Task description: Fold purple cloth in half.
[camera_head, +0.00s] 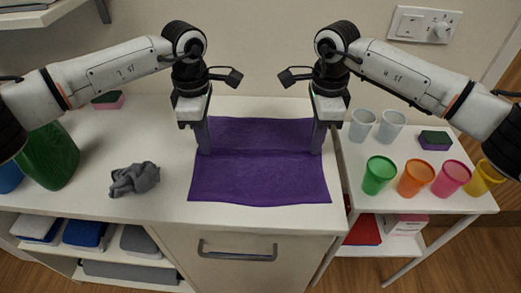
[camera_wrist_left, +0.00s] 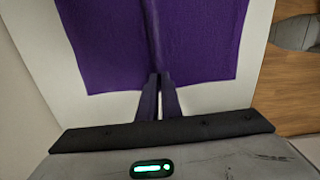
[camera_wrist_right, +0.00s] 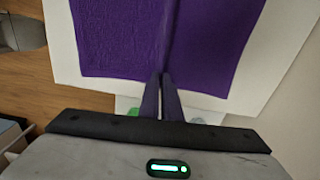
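The purple cloth (camera_head: 260,180) lies spread on the white counter, with a raised ridge running from left to right across its middle. My left gripper (camera_head: 204,152) points down at the cloth's left edge, at the end of the ridge. In the left wrist view its fingers (camera_wrist_left: 157,78) are close together on the edge of the cloth (camera_wrist_left: 205,40). My right gripper (camera_head: 317,152) is at the right edge, at the ridge's other end. In the right wrist view its fingers (camera_wrist_right: 164,77) pinch the edge of the cloth (camera_wrist_right: 115,40) likewise.
A crumpled grey cloth (camera_head: 135,179) and a green container (camera_head: 48,157) are on the counter to the left. Several coloured cups, including a green one (camera_head: 379,175), and a sponge (camera_head: 435,139) stand on a side table at right. The counter between grey and purple cloths is clear.

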